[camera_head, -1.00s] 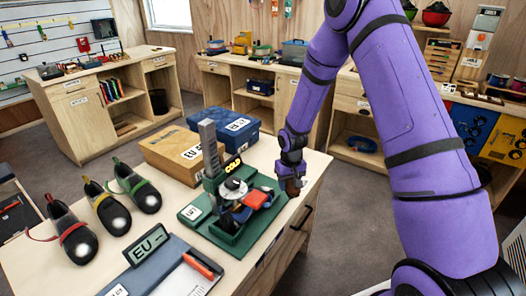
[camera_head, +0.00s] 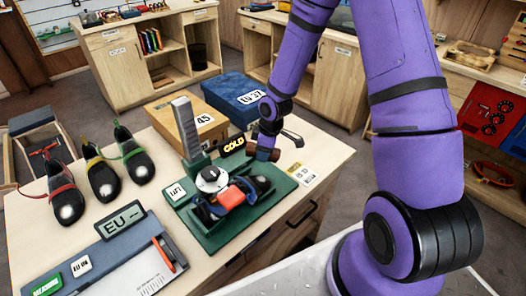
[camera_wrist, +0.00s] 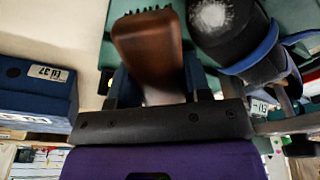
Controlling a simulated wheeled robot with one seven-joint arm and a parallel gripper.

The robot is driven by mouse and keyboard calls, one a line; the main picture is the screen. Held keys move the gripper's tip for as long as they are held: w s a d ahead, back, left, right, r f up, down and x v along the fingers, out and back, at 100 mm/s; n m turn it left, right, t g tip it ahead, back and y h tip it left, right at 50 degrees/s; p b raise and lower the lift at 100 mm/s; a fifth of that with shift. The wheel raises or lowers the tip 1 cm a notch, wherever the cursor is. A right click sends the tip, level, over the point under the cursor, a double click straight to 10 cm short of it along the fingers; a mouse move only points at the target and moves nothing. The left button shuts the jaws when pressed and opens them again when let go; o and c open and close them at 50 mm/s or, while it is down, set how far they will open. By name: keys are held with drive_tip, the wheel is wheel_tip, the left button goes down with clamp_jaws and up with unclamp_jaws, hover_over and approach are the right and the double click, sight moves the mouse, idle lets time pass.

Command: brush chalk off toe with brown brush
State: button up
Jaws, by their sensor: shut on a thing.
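My gripper (camera_head: 267,143) is shut on the brown brush (camera_head: 262,153). In the wrist view the brush (camera_wrist: 150,50) is a wooden block with dark bristles at its far end. A dark shoe with blue trim (camera_wrist: 240,45) lies beside it there, apart from the brush, with a white chalk patch on its toe. In the head view this shoe (camera_head: 262,184) sits in the green fixture (camera_head: 212,240), partly hidden by a red pad. The brush is behind the fixture's right part, next to the gold sign (camera_head: 233,145). Whether it touches anything there is unclear.
Three dark shoes with red (camera_head: 66,200), yellow (camera_head: 103,180) and green (camera_head: 133,158) trim stand on the left, with whitened toes. A grey measuring board (camera_head: 110,262) lies in front. A tan box (camera_head: 190,118) and blue box (camera_head: 238,98) stand behind.

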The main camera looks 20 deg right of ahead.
sight(273, 161)
drive_tip(key=s+a+r+n+g+y, duration=0.25)
drive_tip(key=s+r+n, duration=0.2)
drive_tip(key=n, duration=0.65)
drive_tip(key=shift+d+x, duration=0.15)
drive_tip(key=shift+x, duration=1.45)
drive_tip(key=shift+d+x, duration=0.15)
drive_tip(key=shift+x, duration=1.4)
drive_tip(key=shift+x, duration=0.9)
drive_tip(key=shift+d, duration=0.25)
drive_tip(key=shift+w+d+f, duration=0.2)
drive_tip(key=shift+d+f, duration=0.05)
drive_tip(key=shift+d, duration=0.4)
drive_tip(key=shift+w+d+f, duration=0.2)
drive_tip(key=shift+w+d, duration=0.05)
drive_tip(key=shift+d, duration=0.4)
drive_tip(key=shift+w+d+f, duration=0.2)
drive_tip(key=shift+d+f, duration=0.1)
drive_tip(key=shift+d, duration=0.35)
drive_tip(key=shift+w+d+f, duration=0.2)
drive_tip(key=shift+d+f, duration=0.1)
drive_tip(key=shift+d, duration=0.35)
drive_tip(key=shift+f, duration=0.15)
drive_tip(key=shift+a, duration=0.1)
